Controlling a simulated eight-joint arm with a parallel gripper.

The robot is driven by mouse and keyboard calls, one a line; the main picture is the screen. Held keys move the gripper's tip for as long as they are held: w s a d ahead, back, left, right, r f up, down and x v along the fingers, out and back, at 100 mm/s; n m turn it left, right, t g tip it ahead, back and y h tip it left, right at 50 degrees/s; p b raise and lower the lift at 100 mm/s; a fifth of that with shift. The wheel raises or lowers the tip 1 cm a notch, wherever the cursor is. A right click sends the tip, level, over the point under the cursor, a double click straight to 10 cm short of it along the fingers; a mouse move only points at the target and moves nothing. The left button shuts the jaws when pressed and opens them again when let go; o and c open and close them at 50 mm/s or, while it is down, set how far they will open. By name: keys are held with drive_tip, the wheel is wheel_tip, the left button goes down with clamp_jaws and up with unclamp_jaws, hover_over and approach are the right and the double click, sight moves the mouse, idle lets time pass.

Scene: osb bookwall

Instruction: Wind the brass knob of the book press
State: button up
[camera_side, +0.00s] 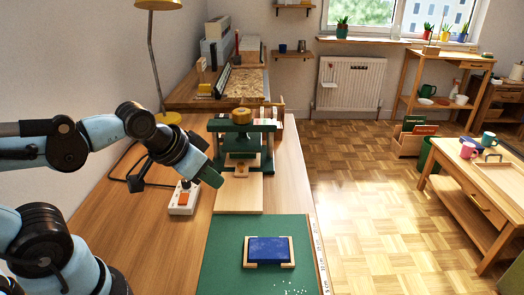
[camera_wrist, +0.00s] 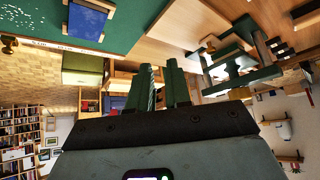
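The green book press (camera_side: 222,125) stands on the wooden bench at the middle of the side view. Its round brass knob (camera_side: 240,116) sits on top, above the crossbar. The press also shows tilted in the wrist view (camera_wrist: 243,78), where I cannot make out the knob. My gripper (camera_side: 211,174) is in front and to the left of the press, lower in the picture than the knob and apart from it. In the wrist view its two green fingers (camera_wrist: 161,88) have a narrow gap between them, and nothing is clearly held.
A blue book (camera_side: 268,250) lies in a wooden holder on the green mat (camera_side: 225,270). A pale board (camera_side: 239,194) lies before the press.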

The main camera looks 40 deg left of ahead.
drive_tip(key=o, duration=1.2)
drive_tip(key=w+a+m+y, duration=0.1)
drive_tip(key=w+a+m, duration=0.1)
drive_tip(key=w+m, duration=0.1)
drive_tip(key=w+a+m+y, duration=0.2)
drive_tip(key=m, duration=0.1)
drive_tip(key=w+a+m+y, duration=0.2)
drive_tip(key=w+a+m, duration=0.1)
drive_tip(key=shift+w+r, duration=0.25)
drive_tip(key=shift+w, duration=0.05)
drive_tip(key=m+t+y, duration=0.4)
drive_tip(key=m+y, duration=0.5)
drive_tip(key=m, duration=0.7)
approach(241, 112)
drive_tip(key=f, duration=0.1)
drive_tip(key=x, duration=1.2)
drive_tip(key=shift+w+a+f, duration=0.1)
drive_tip(key=shift+w+a, duration=0.15)
drive_tip(key=shift+w, duration=0.1)
drive_tip(key=c, duration=1)
